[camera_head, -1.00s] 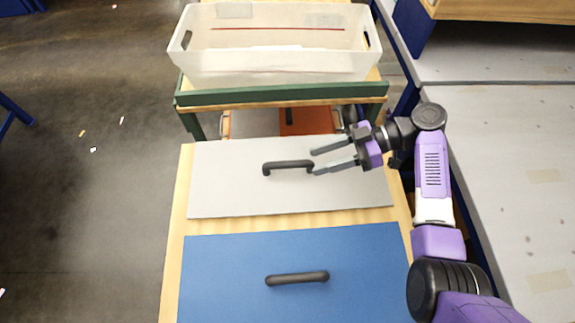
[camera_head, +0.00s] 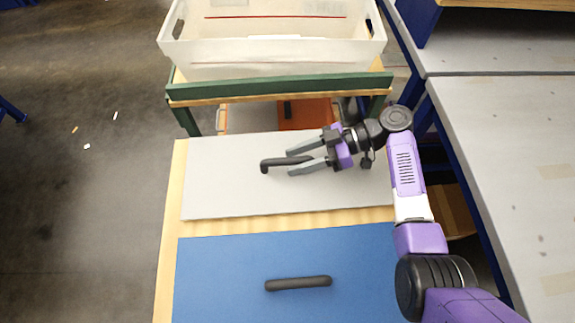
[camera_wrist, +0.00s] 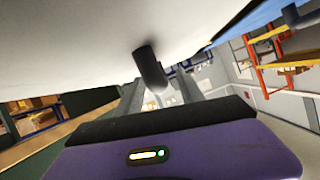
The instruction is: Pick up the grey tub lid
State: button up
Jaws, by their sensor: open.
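The grey tub lid (camera_head: 225,185) lies flat on the wooden table, with a dark bar handle (camera_head: 272,164) across its middle. My gripper (camera_head: 288,161) reaches in from the right, low over the lid, with its two fingers apart. The fingers lie on either side of the right part of the handle, and the gripper hides the handle's right end. In the wrist view the handle (camera_wrist: 148,68) stands out from the pale lid surface (camera_wrist: 85,55) between the two fingers (camera_wrist: 158,95). Whether either finger touches the handle I cannot tell.
A blue lid (camera_head: 220,270) with its own dark handle (camera_head: 298,283) lies nearer on the table (camera_head: 168,250). A whitish tub (camera_head: 270,60) stands behind on a green-edged stand (camera_head: 280,88). A grey worktop (camera_head: 510,150) lies to the right.

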jog(key=shift+x, duration=0.85)
jog(key=shift+c, duration=0.3)
grip_shut()
jog(key=shift+r, duration=0.15)
